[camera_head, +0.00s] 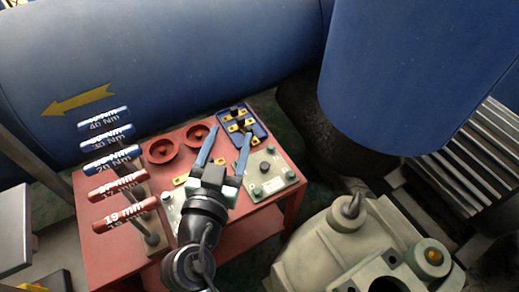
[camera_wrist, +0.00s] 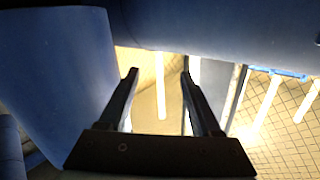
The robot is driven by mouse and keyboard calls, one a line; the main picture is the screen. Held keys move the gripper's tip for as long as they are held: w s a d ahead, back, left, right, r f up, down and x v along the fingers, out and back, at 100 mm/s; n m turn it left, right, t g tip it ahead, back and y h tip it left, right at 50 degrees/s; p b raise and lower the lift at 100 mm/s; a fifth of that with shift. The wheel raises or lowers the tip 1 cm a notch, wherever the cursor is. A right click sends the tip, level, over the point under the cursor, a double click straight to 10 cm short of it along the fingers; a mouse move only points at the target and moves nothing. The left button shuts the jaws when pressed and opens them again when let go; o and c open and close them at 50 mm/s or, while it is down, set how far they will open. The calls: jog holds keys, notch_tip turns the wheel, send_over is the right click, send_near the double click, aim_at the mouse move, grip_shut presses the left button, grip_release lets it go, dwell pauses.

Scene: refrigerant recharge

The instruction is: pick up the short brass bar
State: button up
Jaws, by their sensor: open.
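My gripper (camera_head: 228,140) is over the red cart, its two blue-looking fingers spread apart and pointing toward the back of the cart. The wrist view also shows my gripper (camera_wrist: 158,72) open, with nothing held between the fingers. A small yellow brass-coloured piece (camera_head: 181,180) lies on the cart just left of the left finger, partly hidden by my gripper. A blue tray (camera_head: 262,133) beyond the right fingertip holds several yellow and black pieces. I cannot tell for sure which piece is the short brass bar; no bar is clear in the wrist view.
The red cart (camera_head: 112,255) carries torque tools with blue and red handles (camera_head: 120,216) on the left, red round parts (camera_head: 163,150) at the back and a pale plate (camera_head: 272,175) on the right. Large blue tanks (camera_head: 170,50) stand behind; a beige machine (camera_head: 325,250) is at front right.

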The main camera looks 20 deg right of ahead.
jog(key=g, duration=0.2)
send_near(263, 170)
jog(key=s+a, duration=0.2)
jog(key=shift+n+h, duration=0.3)
jog(key=shift+h, duration=0.1)
jog(key=x, duration=1.2)
jog(key=shift+w+d+r+b, duration=0.1)
jog(key=shift+d+b, duration=0.1)
jog(key=shift+b, duration=0.1)
grip_shut()
jog(key=shift+r, duration=0.2)
